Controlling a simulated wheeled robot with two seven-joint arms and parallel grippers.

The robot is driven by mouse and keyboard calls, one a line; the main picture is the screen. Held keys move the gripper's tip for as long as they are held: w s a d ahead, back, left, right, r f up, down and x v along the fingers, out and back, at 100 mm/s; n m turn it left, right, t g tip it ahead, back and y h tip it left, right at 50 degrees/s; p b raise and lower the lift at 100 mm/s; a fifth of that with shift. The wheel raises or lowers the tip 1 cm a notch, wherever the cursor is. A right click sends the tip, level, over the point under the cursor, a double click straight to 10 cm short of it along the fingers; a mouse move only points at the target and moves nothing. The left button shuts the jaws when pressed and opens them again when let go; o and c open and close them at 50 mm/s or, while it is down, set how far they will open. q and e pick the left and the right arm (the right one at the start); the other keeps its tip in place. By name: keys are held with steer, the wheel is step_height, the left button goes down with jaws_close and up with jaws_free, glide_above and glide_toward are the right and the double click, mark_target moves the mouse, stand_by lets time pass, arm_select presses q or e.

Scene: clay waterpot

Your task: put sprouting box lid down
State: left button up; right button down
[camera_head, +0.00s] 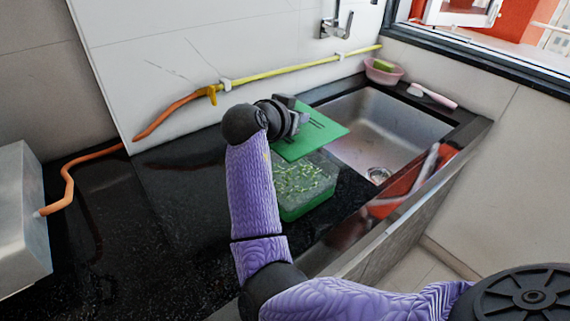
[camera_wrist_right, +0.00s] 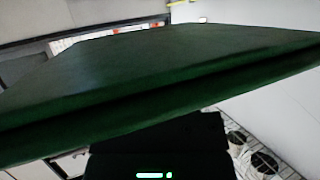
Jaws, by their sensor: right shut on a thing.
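The green sprouting box lid (camera_head: 318,138) is a flat sheet, held by my right gripper (camera_head: 298,117) at its far left part. It fills the middle of the right wrist view (camera_wrist_right: 170,70) as a dark green slab. In the head view it overlaps the back of the sprouting box (camera_head: 305,189); I cannot tell whether they touch. The box is clear with a green base and pale sprouts inside, and stands open on the black counter. My left gripper is out of view.
A steel sink (camera_head: 395,125) lies right of the box. A pink bowl (camera_head: 384,71) and a brush (camera_head: 433,96) are behind it. A red object (camera_head: 405,185) is at the front edge. A yellow-orange hose (camera_head: 285,70) runs along the wall.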

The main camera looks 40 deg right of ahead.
steer(key=f+b, duration=0.3)
steer(key=f, duration=0.6)
steer(key=shift+d, duration=0.2)
steer(key=shift+f+b, duration=0.3)
steer(key=shift+f, duration=0.1)
steer(key=shift+c, duration=2)
jaws_free()
steer(key=shift+f, duration=0.1)
steer(key=shift+f, duration=0.1)
